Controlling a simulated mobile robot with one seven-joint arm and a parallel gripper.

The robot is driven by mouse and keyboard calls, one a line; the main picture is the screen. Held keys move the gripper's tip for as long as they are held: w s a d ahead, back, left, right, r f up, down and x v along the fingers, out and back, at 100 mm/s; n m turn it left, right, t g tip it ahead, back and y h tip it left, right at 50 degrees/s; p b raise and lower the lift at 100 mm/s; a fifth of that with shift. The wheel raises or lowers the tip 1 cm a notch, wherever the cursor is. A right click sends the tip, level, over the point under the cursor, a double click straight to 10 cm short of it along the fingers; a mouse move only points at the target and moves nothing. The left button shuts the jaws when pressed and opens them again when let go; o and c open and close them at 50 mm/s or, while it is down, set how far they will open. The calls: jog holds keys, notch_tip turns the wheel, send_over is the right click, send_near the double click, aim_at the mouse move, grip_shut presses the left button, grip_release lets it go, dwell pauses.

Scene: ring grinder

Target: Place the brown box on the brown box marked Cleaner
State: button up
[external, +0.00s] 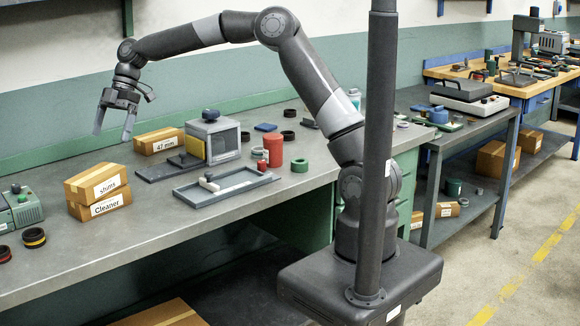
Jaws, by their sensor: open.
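A brown box labelled "shims" (84,186) rests on top of the brown box marked Cleaner (82,212), on the left part of the grey workbench. The upper box is turned slightly relative to the lower one, and its label faces front right. My gripper (113,136) is open and empty, with its fingers pointing down. It hangs above and slightly right of the stack in the picture, with a visible gap. Another brown box marked "47 mm" (150,136) lies farther back on the bench.
A grey machine (222,138) and a flat grey tray (225,188) stand right of the stack. A red cylinder (272,150) and green ring (299,165) lie beyond. A green device (24,209) and dark rings (34,238) are at left. The bench front (130,245) is clear.

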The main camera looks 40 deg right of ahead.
jog(key=s+d+r+m+t+h, duration=0.1)
jog(key=s+d+r+m+t, duration=0.15)
jog(key=s+d+m, duration=0.4)
jog(key=s+d+r+m+t+h, duration=0.1)
jog(key=s+d+r+h, duration=0.15)
jog(key=d, duration=0.65)
jog(key=s+d+r+m+t+h, duration=0.1)
jog(key=s+d+r+m+t, duration=0.2)
jog(key=s+d, duration=0.35)
jog(key=s+d+f+m+t+h, duration=0.1)
jog(key=s+d+f+m, duration=0.3)
jog(key=s+d+m, duration=0.6)
jog(key=s+d, duration=0.5)
jog(key=s, duration=0.1)
jog(key=shift+f, duration=0.2)
